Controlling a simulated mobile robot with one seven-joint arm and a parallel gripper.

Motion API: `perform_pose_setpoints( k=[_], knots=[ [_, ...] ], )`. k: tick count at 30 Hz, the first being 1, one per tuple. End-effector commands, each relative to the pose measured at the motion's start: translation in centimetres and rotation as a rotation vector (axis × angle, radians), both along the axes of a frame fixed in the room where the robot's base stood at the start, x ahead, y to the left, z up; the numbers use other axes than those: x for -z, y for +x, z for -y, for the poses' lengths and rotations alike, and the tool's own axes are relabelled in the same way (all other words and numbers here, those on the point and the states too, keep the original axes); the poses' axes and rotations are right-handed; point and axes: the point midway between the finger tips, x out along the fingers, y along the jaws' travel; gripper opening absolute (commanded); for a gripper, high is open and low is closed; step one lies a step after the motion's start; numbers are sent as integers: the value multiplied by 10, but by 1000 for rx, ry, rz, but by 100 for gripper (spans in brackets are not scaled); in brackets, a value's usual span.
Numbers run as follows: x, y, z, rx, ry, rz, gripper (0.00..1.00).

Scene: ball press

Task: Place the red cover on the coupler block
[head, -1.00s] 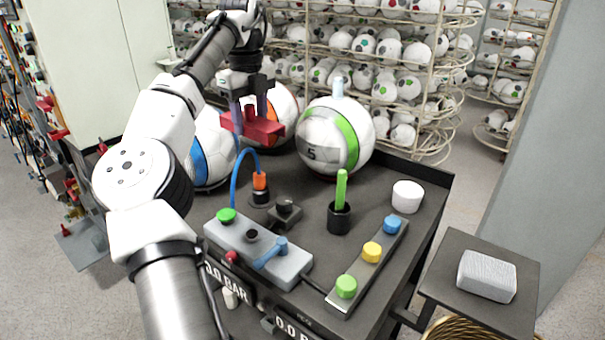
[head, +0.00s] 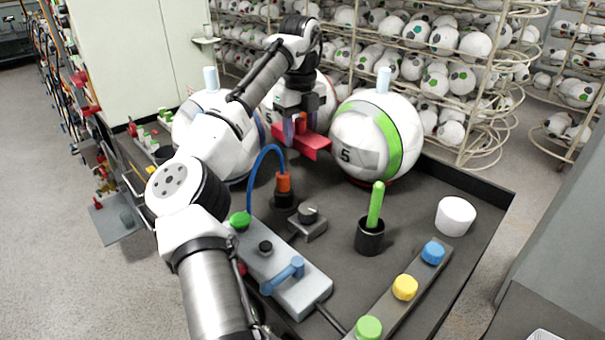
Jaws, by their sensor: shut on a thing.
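The red cover (head: 316,145) is held in the air over the back of the dark bench, a little left of the green-striped ball. My gripper (head: 294,133) points down and is shut on it, with the fingers at the cover's left part. A small dark block with a round knob (head: 308,222) sits on the bench in front of and below the cover. Beside it a blue hose ends in an orange fitting (head: 284,184) on a dark base. I cannot tell for certain which of these is the coupler block.
A green-striped ball (head: 385,138) stands right of my gripper; other balls stand behind it and to the left. A black cup with a green stick (head: 370,236), a white tub (head: 455,216), a grey lever box (head: 290,285) and a button strip (head: 405,290) occupy the bench front.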

Motion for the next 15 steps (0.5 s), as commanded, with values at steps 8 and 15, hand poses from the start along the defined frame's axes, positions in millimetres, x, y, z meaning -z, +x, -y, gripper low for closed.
perform_pose_setpoints(
  k=[8,15],
  knots=[
    [53,0,0,-1,1,0,25],
    [71,0,0,1,2,-1,25]
  ],
)
